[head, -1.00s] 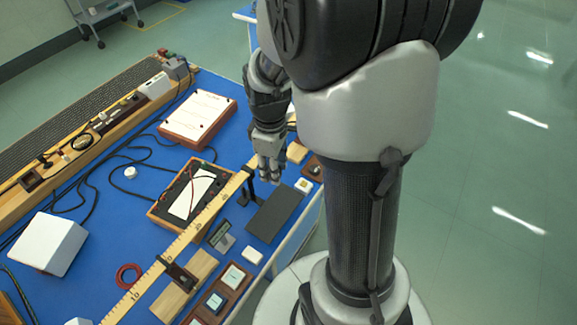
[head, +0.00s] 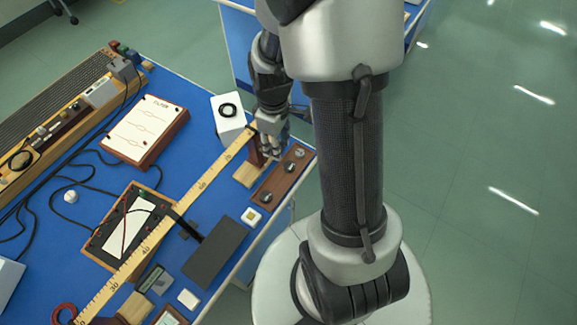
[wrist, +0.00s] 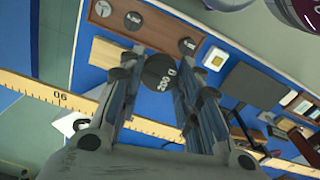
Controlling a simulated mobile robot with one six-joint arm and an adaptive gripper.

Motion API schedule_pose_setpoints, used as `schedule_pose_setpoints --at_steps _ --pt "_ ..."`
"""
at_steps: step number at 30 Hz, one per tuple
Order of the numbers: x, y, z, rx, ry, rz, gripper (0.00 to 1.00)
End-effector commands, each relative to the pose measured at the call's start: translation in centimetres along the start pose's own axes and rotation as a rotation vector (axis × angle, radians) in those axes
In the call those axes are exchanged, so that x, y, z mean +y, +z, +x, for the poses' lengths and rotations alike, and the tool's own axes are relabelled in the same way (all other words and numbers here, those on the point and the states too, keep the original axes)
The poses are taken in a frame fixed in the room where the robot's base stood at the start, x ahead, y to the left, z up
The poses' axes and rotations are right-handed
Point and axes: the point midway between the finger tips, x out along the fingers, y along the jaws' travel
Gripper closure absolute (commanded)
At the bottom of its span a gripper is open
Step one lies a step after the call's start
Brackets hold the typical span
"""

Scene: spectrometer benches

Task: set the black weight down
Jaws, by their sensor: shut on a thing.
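The black weight (wrist: 160,72), marked 200 g, sits between the fingers of my gripper (wrist: 158,85) in the wrist view. The gripper is shut on it. In the head view my gripper (head: 271,150) is at the far end of the long yellow rule (head: 165,225), near the wooden rack (head: 268,186) at the bench edge; the weight cannot be made out there. The rack also shows in the wrist view (wrist: 165,35), beyond the weight, with several small round pieces on it. How high the weight is above the bench is unclear.
A dark grey pad (head: 215,253) and a small white block (head: 251,217) lie near the front edge. A white box with a black ring (head: 229,118) stands left of my gripper. A black-topped wooden instrument box (head: 103,243) is left of the rule.

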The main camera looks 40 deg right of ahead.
Motion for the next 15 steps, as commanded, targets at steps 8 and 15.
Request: schedule_pose_setpoints --at_steps 8,15 --pt "-0.2 0.1 7.8 -0.005 -0.005 0.000 0.98" --pt "-0.1 0.1 13.3 -0.003 -0.003 0.000 0.98"
